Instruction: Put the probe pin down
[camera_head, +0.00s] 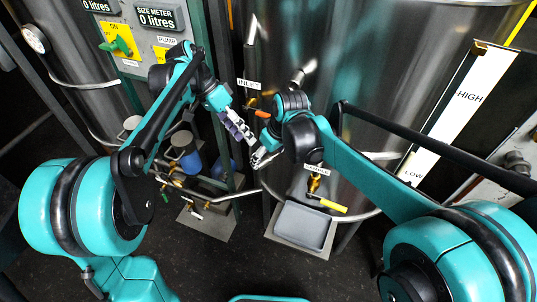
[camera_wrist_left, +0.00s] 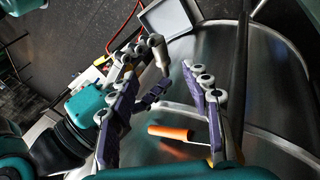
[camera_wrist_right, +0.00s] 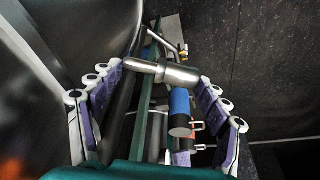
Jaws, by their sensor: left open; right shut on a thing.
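The probe pin (camera_wrist_right: 165,72) is a short, shiny metal piece lying crosswise between the fingertips of my right gripper (camera_wrist_right: 160,76). In the left wrist view the metal pin (camera_wrist_left: 160,52) shows at the tip of my right gripper, beyond my left fingers. In the head view my right gripper (camera_head: 262,156) is in front of the steel tank, and the pin is too small to make out. My left gripper (camera_head: 238,128) is just above and left of it. The left wrist view shows its fingers (camera_wrist_left: 165,85) apart with nothing held between them.
A grey tray (camera_head: 303,226) stands below the yellow-handled tap (camera_head: 328,205). The large steel tank (camera_head: 370,60) is behind both grippers. An orange handle (camera_wrist_left: 170,132) is close to my left fingers. A blue cylinder (camera_wrist_right: 180,108) and pipes are below my right gripper.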

